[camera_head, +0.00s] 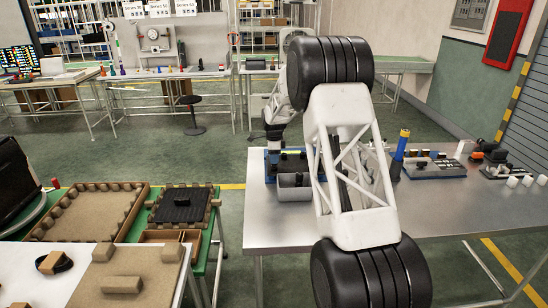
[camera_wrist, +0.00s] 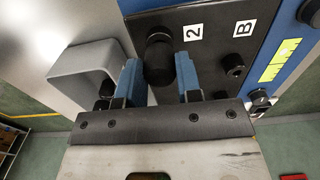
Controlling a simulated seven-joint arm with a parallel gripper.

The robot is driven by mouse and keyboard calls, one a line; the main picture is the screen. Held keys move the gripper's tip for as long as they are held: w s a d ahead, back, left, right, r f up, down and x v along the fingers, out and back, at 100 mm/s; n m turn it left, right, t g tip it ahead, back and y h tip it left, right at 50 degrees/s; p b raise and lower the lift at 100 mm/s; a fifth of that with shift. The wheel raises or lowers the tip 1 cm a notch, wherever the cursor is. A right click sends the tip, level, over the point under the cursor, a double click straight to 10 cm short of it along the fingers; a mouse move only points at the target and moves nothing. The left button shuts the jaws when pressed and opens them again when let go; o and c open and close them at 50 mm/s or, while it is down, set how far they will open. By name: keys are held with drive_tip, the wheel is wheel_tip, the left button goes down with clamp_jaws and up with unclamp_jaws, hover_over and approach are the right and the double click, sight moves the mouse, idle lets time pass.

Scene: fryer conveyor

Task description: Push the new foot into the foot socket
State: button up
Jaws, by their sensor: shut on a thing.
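In the wrist view my gripper (camera_wrist: 159,72) has two blue fingers shut on a black rounded foot (camera_wrist: 158,52), one finger on each side. The foot is over or against the black plate (camera_wrist: 208,28) marked "2" and "B", beside the "2" label. The socket under the foot is hidden, so I cannot tell how deep the foot sits. Small round black fittings (camera_wrist: 233,63) show on the plate near the "B". In the head view the blue fixture (camera_head: 271,168) stands on the steel table, and my own arm hides much of it and the fingers.
A blue-and-yellow cylinder (camera_head: 402,144) and other fixtures (camera_head: 434,167) stand farther right on the steel table (camera_head: 470,210). The table's front right is clear.

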drive_tip(key=shift+f, duration=0.6)
idle(0.3)
drive_tip(key=o, duration=1.1)
drive_tip(key=shift+r, duration=0.25)
drive_tip(key=shift+r, duration=2.75)
drive_tip(key=shift+r, duration=0.1)
drive_tip(key=shift+r, duration=3.85)
